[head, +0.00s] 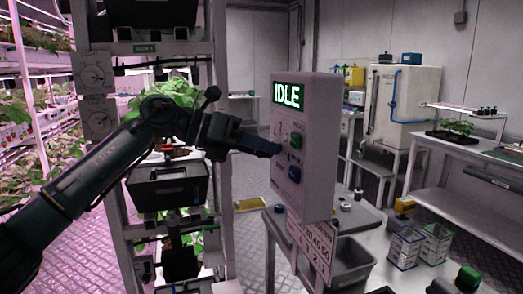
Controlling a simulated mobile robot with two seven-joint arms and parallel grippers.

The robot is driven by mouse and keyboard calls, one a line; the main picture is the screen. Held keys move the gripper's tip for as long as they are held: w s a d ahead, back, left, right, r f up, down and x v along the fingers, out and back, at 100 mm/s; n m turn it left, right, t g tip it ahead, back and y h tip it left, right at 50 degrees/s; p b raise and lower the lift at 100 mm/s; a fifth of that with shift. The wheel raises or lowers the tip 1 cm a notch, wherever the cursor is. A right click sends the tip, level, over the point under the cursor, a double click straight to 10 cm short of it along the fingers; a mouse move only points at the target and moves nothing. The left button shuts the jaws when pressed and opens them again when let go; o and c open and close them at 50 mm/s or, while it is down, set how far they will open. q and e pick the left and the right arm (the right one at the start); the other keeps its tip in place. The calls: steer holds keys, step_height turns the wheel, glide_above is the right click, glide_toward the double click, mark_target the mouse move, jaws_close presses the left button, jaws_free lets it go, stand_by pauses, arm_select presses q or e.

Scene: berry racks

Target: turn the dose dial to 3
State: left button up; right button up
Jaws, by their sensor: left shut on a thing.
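A pale control box (318,150) stands upright in the middle, with its button face turned to the left. Its green screen (287,96) reads IDLE. A green button (296,140) and a blue button (294,174) show on its face. My left gripper (274,150) reaches in from the left and is shut at the left part of this face, between the heights of the two buttons. The dose dial at its fingertips is hidden by the gripper, and its setting cannot be read. My right gripper is not in view.
A plant rack with black bins (168,186) stands behind my left arm. Two dial plates (93,73) hang at its upper left. A number card (312,245) hangs below the box. Right of it, a bench holds two small wire baskets (405,247).

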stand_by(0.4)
arm_select(q)
steer(key=o, duration=1)
steer(key=shift+c, duration=0.2)
steer(key=b+v, duration=0.1)
steer(key=v, duration=1.2)
steer(key=shift+a, duration=0.1)
